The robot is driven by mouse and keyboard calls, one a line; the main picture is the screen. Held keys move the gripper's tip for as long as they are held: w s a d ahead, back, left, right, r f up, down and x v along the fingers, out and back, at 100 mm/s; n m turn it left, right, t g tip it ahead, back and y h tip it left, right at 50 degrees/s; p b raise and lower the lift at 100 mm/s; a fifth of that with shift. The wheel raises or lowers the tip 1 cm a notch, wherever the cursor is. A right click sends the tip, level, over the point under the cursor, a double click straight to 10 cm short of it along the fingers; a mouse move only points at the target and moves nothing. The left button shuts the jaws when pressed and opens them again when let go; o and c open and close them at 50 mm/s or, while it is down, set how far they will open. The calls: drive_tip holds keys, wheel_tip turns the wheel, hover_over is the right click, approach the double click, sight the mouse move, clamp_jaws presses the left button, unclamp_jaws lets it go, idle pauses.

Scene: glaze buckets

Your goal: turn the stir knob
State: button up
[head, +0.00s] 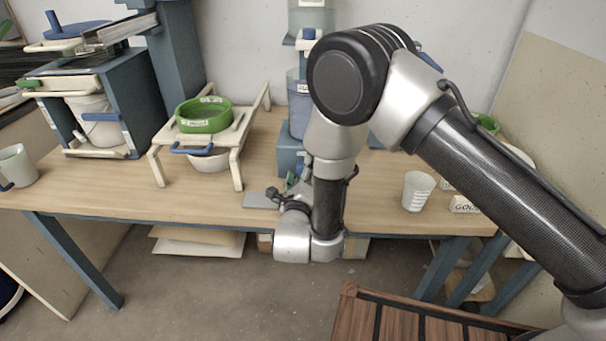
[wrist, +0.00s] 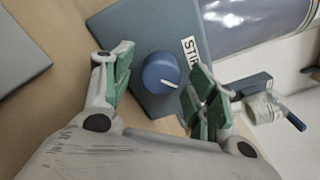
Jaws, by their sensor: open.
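The stir knob (wrist: 158,70) is a round blue dial with a white pointer line, on the face of a blue-grey box (wrist: 125,22). A white label (wrist: 191,48) beside it reads "STI" and is cut off by a finger. In the wrist view my gripper (wrist: 163,64) is open, with one green-padded finger on each side of the knob. Gaps show between pads and knob; I see no contact. In the head view the box (head: 289,160) stands on the table beyond my gripper (head: 294,181), and the knob is hidden by my wrist.
Clear blue-tinted containers (head: 297,95) stand above the box. A green sieve (head: 203,115) sits on a cream stand (head: 237,146) to the left, over a white bowl (head: 209,161). A white cup (head: 417,190) stands to the right. Bare wooden table (head: 120,200) lies at front left.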

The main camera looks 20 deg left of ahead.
drive_tip(key=c, duration=1)
drive_tip(key=shift+c, duration=0.2)
drive_tip(key=shift+m, duration=0.3)
drive_tip(key=m, duration=1)
drive_tip(key=shift+m, duration=0.3)
drive_tip(key=m, duration=0.7)
drive_tip(key=shift+g+y, duration=0.3)
drive_tip(key=shift+y, duration=0.1)
drive_tip(key=m, duration=0.6)
drive_tip(key=shift+m, duration=0.3)
